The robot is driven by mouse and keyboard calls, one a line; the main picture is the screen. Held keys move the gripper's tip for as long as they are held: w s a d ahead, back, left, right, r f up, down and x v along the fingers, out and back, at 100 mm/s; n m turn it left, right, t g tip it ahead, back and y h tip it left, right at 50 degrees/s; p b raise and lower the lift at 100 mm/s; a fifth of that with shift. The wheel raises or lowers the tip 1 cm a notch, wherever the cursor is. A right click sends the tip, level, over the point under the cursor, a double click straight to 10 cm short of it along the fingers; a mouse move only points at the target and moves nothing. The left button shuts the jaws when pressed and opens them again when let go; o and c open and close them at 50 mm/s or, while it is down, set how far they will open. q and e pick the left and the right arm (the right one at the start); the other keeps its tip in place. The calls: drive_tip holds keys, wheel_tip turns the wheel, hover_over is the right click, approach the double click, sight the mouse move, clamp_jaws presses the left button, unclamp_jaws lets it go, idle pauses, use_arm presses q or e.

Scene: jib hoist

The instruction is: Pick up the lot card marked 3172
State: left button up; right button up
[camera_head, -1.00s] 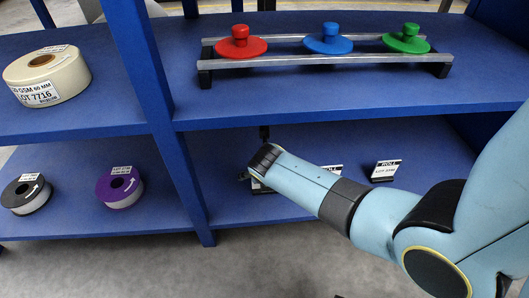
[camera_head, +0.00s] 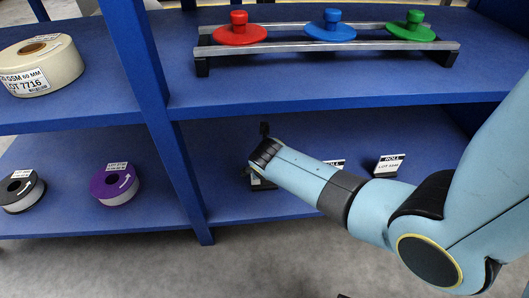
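Several small lot cards stand on the lower right shelf. The right card (camera_head: 389,166) is white with black bands; it reads ROLL and a LOT number too small to read surely. A middle card (camera_head: 338,164) is mostly hidden behind my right arm. A left card (camera_head: 262,184) is mostly covered by my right gripper. I cannot tell which card is 3172. My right gripper (camera_head: 255,150) is in front of the left card, its dark fingertips spread apart, one up and one lower left. Contact with the card cannot be told. My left gripper is not in view.
A blue shelf post (camera_head: 150,85) stands left of the cards, and the upper shelf's edge (camera_head: 330,103) runs above them. The upper shelf holds a rack (camera_head: 320,50) with red, blue and green knobs and a large roll (camera_head: 40,65). Grey and purple rolls lie lower left.

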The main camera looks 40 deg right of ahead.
drive_tip(key=c, duration=0.8)
drive_tip(key=shift+s+f, duration=0.1)
drive_tip(key=shift+c, duration=0.7)
